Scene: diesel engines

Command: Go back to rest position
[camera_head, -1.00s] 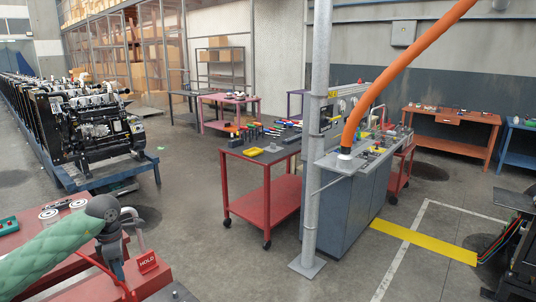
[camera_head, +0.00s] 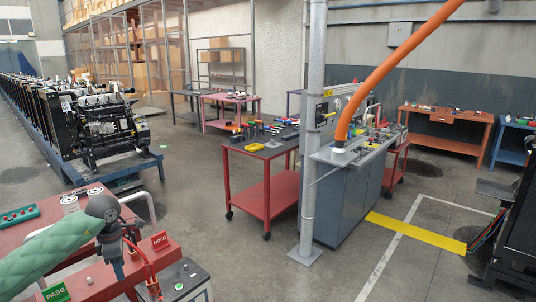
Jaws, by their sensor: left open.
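My left arm in its green quilted sleeve comes in from the lower left. It ends in a dark grey wrist, with my left gripper (camera_head: 114,268) pointing down over the red table (camera_head: 95,240). The gripper is open, and I see nothing held between its fingers, which are small and partly hidden. My right gripper is outside the view.
On the red table are a green PASS sign (camera_head: 56,292), a red HOLD sign (camera_head: 159,241) and a green tray (camera_head: 19,214). A red cart (camera_head: 266,195), grey post (camera_head: 310,170) and grey cabinet (camera_head: 345,205) stand beyond. Floor between is clear.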

